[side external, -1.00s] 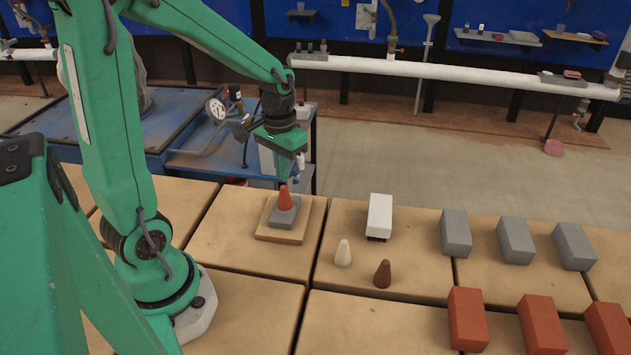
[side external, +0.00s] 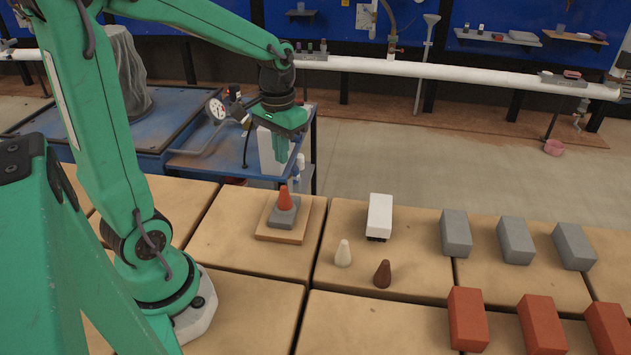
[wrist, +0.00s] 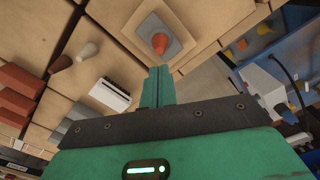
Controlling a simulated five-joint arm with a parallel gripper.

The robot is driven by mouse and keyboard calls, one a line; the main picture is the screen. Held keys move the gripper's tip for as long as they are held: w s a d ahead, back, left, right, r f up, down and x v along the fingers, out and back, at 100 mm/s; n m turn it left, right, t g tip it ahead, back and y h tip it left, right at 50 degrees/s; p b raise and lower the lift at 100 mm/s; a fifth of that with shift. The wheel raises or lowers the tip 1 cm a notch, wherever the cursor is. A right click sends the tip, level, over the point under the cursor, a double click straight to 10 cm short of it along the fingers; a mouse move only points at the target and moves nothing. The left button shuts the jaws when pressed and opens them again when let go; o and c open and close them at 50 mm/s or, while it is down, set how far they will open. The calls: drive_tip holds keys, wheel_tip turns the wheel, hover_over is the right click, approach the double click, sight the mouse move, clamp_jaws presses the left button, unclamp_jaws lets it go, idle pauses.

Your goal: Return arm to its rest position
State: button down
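My green gripper (side external: 280,152) hangs in the air, pointing down, above and slightly behind the orange cone (side external: 284,197). In the wrist view its two fingers (wrist: 158,72) lie side by side, shut with nothing visible between them. The orange cone stands upright on a grey brick (side external: 285,219), which lies on a square wooden board (side external: 266,236). The wrist view shows the cone (wrist: 160,43) and the brick (wrist: 151,27) beyond the fingertips, apart from them.
A white brick (side external: 380,215), a cream cone (side external: 343,252) and a dark brown cone (side external: 382,273) stand right of the board. Several grey bricks (side external: 515,239) and red bricks (side external: 542,325) are farther right. A blue bench (side external: 190,165) with a gauge (side external: 217,108) stands behind my gripper.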

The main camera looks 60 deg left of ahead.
drive_tip(key=s+d+r+m+t, duration=0.3)
drive_tip(key=s+d+r+t, duration=0.2)
drive_tip(key=s+d+r, duration=0.2)
drive_tip(key=shift+s+d+r+t, duration=0.35)
drive_tip(key=shift+s+d, duration=0.4)
drive_tip(key=shift+d, duration=0.35)
idle(1.4)
